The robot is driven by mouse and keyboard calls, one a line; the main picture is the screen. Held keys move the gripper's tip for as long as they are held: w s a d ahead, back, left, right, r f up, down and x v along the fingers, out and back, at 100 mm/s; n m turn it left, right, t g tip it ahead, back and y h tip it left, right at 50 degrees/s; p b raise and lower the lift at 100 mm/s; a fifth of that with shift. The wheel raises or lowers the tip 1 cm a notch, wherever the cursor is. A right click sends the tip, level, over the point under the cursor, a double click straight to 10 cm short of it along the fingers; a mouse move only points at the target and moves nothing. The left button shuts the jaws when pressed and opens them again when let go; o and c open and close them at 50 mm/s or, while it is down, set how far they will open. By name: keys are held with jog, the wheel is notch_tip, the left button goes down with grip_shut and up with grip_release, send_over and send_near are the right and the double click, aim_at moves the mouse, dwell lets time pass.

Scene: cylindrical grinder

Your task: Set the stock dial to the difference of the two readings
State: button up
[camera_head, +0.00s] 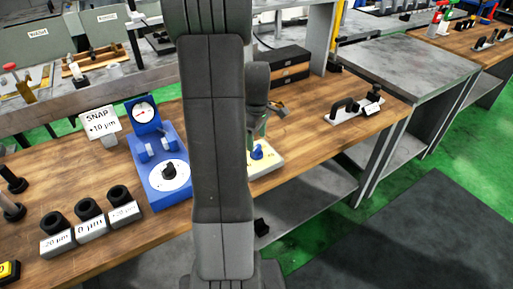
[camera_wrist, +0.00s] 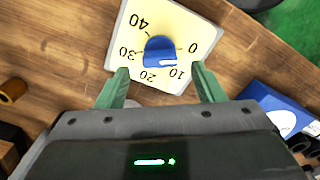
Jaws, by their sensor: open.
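The stock dial, a cream plate (camera_wrist: 125,35) with a blue knob (camera_wrist: 160,50), shows in the wrist view with marks 0, 10, 20, 30 and 40. In the head view the blue knob (camera_head: 258,152) is partly beside my arm. My gripper (camera_wrist: 162,86) is open and empty, its two green fingers apart over the plate's near edge, with the knob ahead between their lines. A blue gauge (camera_head: 144,114) with a white face and needle stands left of my arm; its reading is too small to tell. A card (camera_head: 101,123) reads "SNAP +10 µm".
The blue gauge's base has a dark knob on a white disc (camera_head: 169,175). Three labelled blocks with black rings (camera_head: 91,228) stand at the front left. A dark box (camera_head: 285,66) and a black-handled fixture (camera_head: 352,107) lie farther back. Wood around the dial is mostly clear.

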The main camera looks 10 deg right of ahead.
aim_at(257, 147)
notch_tip(257, 147, down, 5)
jog(key=shift+f, duration=0.1)
dwell(0.3)
jog(key=c, duration=0.9)
